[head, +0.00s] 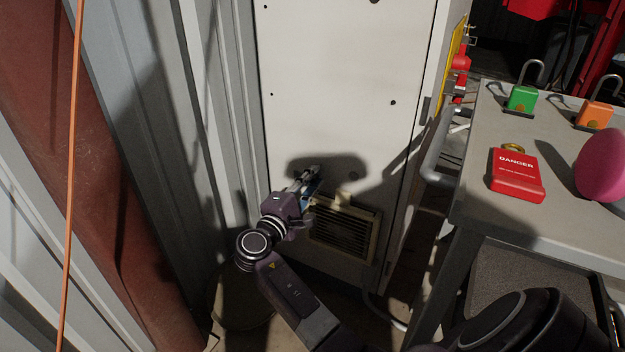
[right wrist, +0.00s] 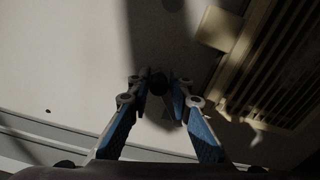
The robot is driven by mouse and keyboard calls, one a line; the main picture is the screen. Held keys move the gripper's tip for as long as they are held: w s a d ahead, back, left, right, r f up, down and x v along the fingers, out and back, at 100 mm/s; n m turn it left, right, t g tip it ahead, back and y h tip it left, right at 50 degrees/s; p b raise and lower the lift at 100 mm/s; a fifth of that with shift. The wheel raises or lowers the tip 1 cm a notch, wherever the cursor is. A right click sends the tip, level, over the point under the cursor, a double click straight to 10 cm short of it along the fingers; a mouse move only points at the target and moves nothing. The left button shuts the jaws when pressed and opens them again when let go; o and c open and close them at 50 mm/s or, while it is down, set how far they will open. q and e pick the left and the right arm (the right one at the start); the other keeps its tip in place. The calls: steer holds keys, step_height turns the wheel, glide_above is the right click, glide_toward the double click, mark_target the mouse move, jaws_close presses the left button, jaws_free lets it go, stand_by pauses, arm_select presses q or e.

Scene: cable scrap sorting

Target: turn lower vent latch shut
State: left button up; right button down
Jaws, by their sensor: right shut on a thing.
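My right gripper (head: 312,176) reaches the white cabinet door just above and left of the vent (head: 314,232). In the right wrist view its fingertips (right wrist: 160,88) are closed around a small dark round piece (right wrist: 158,83), which looks like the lower vent latch. The fingers hide most of the latch, so its angle cannot be told. The louvred vent (right wrist: 262,100) is at the right of the wrist view. A cream block (right wrist: 220,28) sits at the vent's edge; it also shows in the head view (head: 343,197). My left gripper is not in view.
The white cabinet (head: 330,90) stands against a grey corrugated wall (head: 160,120). At right, a grey table (head: 465,205) holds a red danger lock (head: 516,176), green (head: 521,98) and orange (head: 594,115) padlocks and a pink ball (head: 602,165). An orange cord (head: 72,150) hangs at left.

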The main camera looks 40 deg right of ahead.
steer(key=shift+w+a+r, duration=0.15)
steer(key=shift+w+r, duration=0.1)
steer(key=shift+r, duration=0.05)
steer(key=c, duration=2)
jaws_free()
steer(key=shift+o, duration=0.8)
steer(key=shift+f, duration=0.15)
steer(key=shift+s, duration=0.1)
steer(key=v, duration=1.2)
